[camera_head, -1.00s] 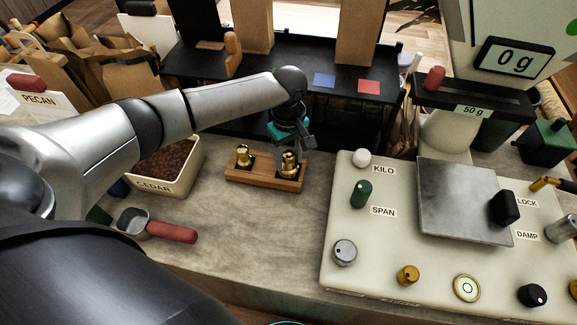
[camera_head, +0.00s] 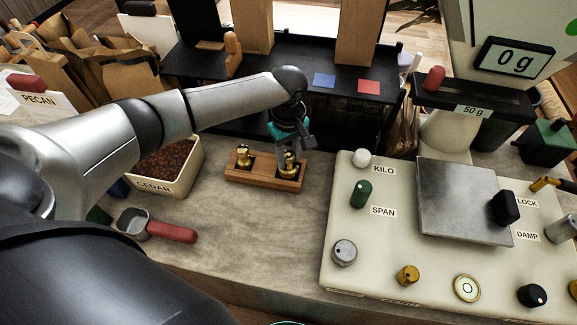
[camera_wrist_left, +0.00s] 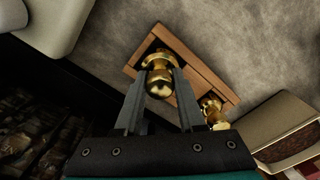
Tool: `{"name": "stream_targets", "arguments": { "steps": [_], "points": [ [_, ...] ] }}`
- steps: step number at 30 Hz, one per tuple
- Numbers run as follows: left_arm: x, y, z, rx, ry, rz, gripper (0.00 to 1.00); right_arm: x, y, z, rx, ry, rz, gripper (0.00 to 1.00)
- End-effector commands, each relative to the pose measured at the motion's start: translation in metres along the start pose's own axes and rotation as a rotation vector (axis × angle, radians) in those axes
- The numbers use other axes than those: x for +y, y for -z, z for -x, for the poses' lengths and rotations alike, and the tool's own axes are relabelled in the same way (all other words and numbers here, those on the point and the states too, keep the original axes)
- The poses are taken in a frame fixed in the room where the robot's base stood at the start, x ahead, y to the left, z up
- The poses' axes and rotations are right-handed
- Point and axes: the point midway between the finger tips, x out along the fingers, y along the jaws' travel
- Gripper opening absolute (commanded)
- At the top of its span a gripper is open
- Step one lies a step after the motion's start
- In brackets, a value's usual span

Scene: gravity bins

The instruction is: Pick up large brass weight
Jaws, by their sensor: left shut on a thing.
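The large brass weight (camera_head: 290,170) stands upright in the right-hand socket of a small wooden block (camera_head: 262,184). My left gripper (camera_head: 289,156) reaches down over it from above, and its fingers are shut on the weight's upper part. In the left wrist view the weight (camera_wrist_left: 158,64) shows between the two grey fingers, its base still in the block (camera_wrist_left: 190,62). A second brass weight (camera_head: 243,157) stands in the left-hand socket, clear of the fingers. My right gripper is out of view.
A CEDAR bin (camera_head: 183,183) of brown pieces stands left of the block. A scoop with a red handle (camera_head: 171,232) lies in front of it. The scale panel (camera_head: 338,222) with knobs and a steel plate (camera_head: 460,190) is to the right. The counter in front is clear.

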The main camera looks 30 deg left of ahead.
Motion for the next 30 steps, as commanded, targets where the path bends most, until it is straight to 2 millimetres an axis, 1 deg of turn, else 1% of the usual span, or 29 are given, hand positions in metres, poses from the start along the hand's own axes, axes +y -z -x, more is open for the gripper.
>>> {"name": "stream_targets", "arguments": {
  "steps": [21,26,30],
  "points": [
    [0.001,0.001,0.003,0.001,-0.003,0.001,0.0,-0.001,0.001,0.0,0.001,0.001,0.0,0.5],
    [0.001,0.001,0.014,0.001,-0.004,0.001,0.0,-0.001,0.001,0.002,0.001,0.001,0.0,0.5],
    [0.002,0.001,0.035,0.001,-0.006,-0.001,0.0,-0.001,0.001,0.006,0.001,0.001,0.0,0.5]
  ]
}}
